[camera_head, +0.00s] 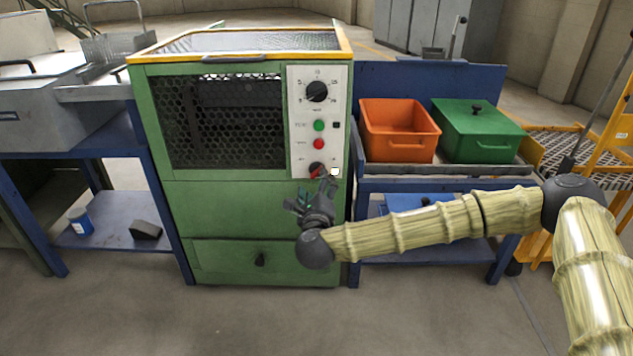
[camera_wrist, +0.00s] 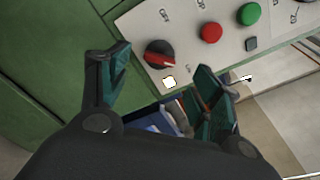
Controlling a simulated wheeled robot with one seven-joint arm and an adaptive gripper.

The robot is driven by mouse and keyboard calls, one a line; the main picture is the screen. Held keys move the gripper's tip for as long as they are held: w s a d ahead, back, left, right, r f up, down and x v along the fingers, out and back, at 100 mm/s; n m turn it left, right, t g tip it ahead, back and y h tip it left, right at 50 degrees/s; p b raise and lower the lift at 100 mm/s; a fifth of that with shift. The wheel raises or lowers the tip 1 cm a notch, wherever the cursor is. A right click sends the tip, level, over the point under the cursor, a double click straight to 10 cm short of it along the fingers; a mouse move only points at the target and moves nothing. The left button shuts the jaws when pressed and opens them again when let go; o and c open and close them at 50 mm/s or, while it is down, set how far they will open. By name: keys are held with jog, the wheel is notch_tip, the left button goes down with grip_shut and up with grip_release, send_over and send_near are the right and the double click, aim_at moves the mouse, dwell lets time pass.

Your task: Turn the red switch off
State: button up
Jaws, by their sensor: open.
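The red switch (camera_head: 317,170) is a black and red rotary knob at the bottom of the white control panel (camera_head: 300,87) on the green furnace (camera_head: 225,222). In the wrist view the red switch (camera_wrist: 160,54) shows with a red pointer bar, just beyond the fingertips. My gripper (camera_head: 318,190) is just below the knob in the head view, pointing up at it. In the wrist view my gripper (camera_wrist: 162,72) is open, with a finger on each side of the knob and nothing between them. I cannot tell whether a finger touches it.
Above the switch are a red button (camera_head: 319,143), a green button (camera_head: 319,126) and a black dial (camera_head: 317,91). An orange bin (camera_head: 400,140) and a green lidded box (camera_head: 478,145) stand on the blue bench at the right. The floor in front is clear.

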aim_at(317, 174)
jog(key=shift+w+b, duration=0.55)
jog(key=shift+w, duration=1.9)
jog(key=c, duration=1)
